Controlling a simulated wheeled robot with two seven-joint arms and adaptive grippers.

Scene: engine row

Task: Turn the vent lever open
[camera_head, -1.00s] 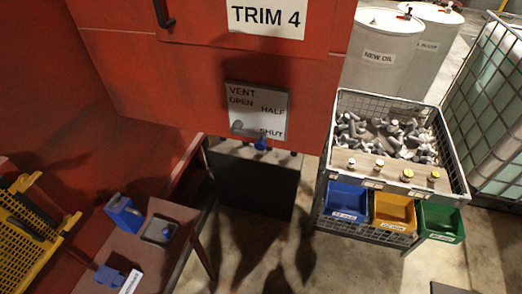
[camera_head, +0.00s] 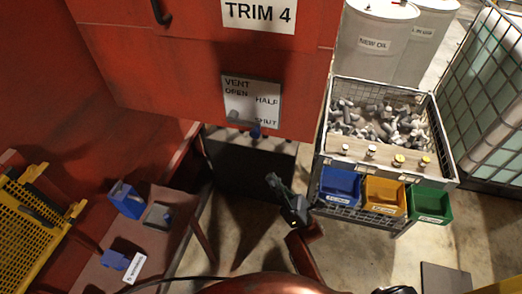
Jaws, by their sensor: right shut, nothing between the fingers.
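The vent plate (camera_head: 252,100) is a grey panel on the red housing, marked VENT, OPEN, HALF and SHUT. The vent lever (camera_head: 255,131) has a blue end at the plate's lower edge, just below the word SHUT. Its grey pivot end sits at the plate's lower left, so the lever points right and slightly down, at SHUT. My right gripper (camera_head: 272,181) is dark, shut and empty. It is below and slightly right of the lever in the picture, apart from it. My left gripper is not in view.
A wire-mesh crate (camera_head: 326,137) of metal parts stands at the right, with blue, orange and green bins (camera_head: 431,204) on its front. A bench with blue holders (camera_head: 126,199) and a yellow rack (camera_head: 32,225) are at the left.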

